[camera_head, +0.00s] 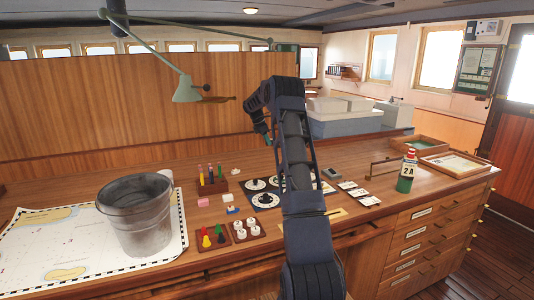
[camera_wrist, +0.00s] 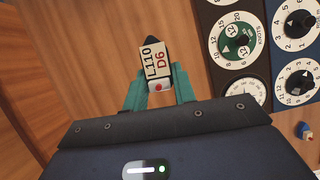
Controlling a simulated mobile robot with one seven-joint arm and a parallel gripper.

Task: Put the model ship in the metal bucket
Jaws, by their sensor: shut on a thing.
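My gripper (camera_wrist: 159,86) has teal fingers closed on the sides of a small object with a dark pointed tip, a white part lettered "L110 D6" and a red dot. It looks like the model ship (camera_wrist: 152,58) from above, though much of it is hidden. In the head view my gripper (camera_head: 266,138) is raised above the desk's back part, right of the bucket, and the held object is hard to make out. The grey metal bucket (camera_head: 135,225) stands upright on the chart at the left, open at the top. Its inside bottom is hidden.
Between gripper and bucket are a pen holder (camera_head: 212,186), a pink block (camera_head: 203,201), a small blue-and-white item (camera_head: 233,210) and two peg trays (camera_head: 212,238). A green lamp (camera_head: 186,90) hangs above. Dials (camera_wrist: 238,40) lie below.

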